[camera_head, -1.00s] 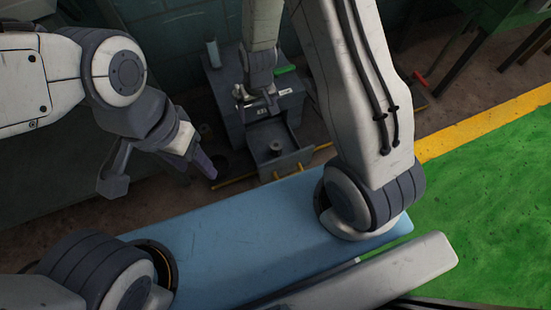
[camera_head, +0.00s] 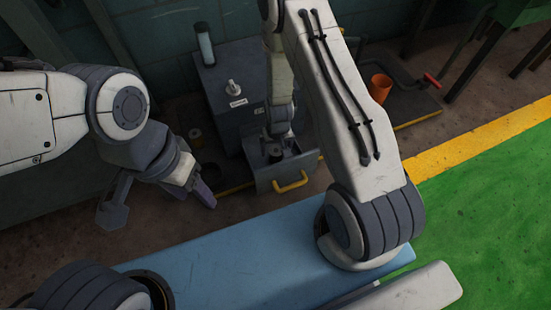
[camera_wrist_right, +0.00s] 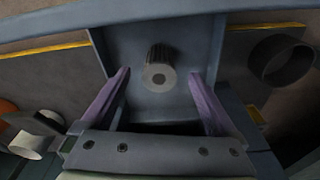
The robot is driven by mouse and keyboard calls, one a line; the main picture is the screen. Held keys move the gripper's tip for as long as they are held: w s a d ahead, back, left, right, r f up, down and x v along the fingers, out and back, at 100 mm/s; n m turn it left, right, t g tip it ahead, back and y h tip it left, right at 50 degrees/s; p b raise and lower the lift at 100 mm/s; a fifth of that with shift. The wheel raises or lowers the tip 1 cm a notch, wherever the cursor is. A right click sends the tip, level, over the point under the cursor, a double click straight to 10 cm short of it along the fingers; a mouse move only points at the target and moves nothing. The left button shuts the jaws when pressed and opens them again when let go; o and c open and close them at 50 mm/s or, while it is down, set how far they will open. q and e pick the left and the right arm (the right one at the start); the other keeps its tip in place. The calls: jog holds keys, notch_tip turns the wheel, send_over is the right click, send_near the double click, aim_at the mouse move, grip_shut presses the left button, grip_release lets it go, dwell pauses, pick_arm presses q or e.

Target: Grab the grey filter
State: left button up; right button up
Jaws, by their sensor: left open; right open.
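Contact is not seen. In the head view the right gripper (camera_head: 276,138) is over the drawer, partly hidden by its arm. My left gripper (camera_head: 160,203) is open and empty, at the left.
The drawer has a yellow handle (camera_head: 291,183). An orange cup (camera_head: 381,88) stands at right. Dark walls flank the filter.

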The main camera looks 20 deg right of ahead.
aim_at(276, 151)
jog(key=f+b, duration=0.2)
jog(key=w+f+b, duration=0.1)
jog(key=f+b, duration=0.1)
jog(key=f, duration=0.1)
jog(key=shift+w+d, duration=0.15)
jog(key=shift+r, duration=0.1)
jog(key=shift+c, duration=0.3)
grip_shut()
